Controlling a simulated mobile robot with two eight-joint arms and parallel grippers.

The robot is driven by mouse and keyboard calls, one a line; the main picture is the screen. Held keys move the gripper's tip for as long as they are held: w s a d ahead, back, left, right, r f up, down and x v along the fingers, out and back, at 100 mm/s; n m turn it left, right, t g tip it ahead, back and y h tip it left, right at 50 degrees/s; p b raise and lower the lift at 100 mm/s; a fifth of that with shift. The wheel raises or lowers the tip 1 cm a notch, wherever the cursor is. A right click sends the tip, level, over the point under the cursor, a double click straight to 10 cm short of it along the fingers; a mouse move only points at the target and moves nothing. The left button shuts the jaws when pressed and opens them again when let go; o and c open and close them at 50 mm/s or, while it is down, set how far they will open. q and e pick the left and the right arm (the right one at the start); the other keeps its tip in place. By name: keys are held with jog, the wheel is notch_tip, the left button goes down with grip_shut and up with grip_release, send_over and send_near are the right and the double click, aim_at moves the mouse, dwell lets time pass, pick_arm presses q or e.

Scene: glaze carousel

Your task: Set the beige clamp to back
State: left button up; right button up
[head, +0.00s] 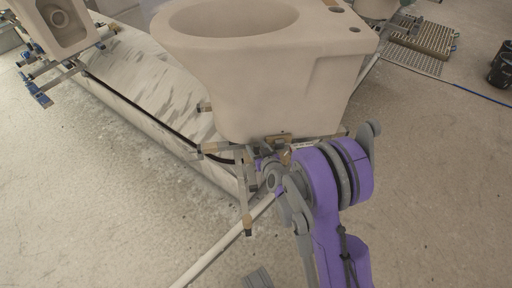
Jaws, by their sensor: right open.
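A small beige clamp (286,156) sits at the foot of the large pale toilet bowl (260,80), near the end of the metal support bars (243,190). A tan piece (277,137) lies just above it against the base of the bowl. My right gripper (270,168) is open at the clamp, at the end of my purple arm. The wrist partly hides its fingers and the bars behind them. I cannot tell whether the fingers touch the clamp, nor exactly which way it is turned. My left gripper is not in view.
A long pale carousel arm (150,80) with a dark cable runs to the upper left, where another basin (62,25) stands on a blue-ended frame. A white pipe (215,255) lies on the floor. A metal grate (422,38) and dark cans (502,68) are at upper right.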

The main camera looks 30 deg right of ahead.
jog(key=shift+w+f, duration=0.15)
jog(key=shift+w, duration=0.25)
grip_shut()
dwell(1.2)
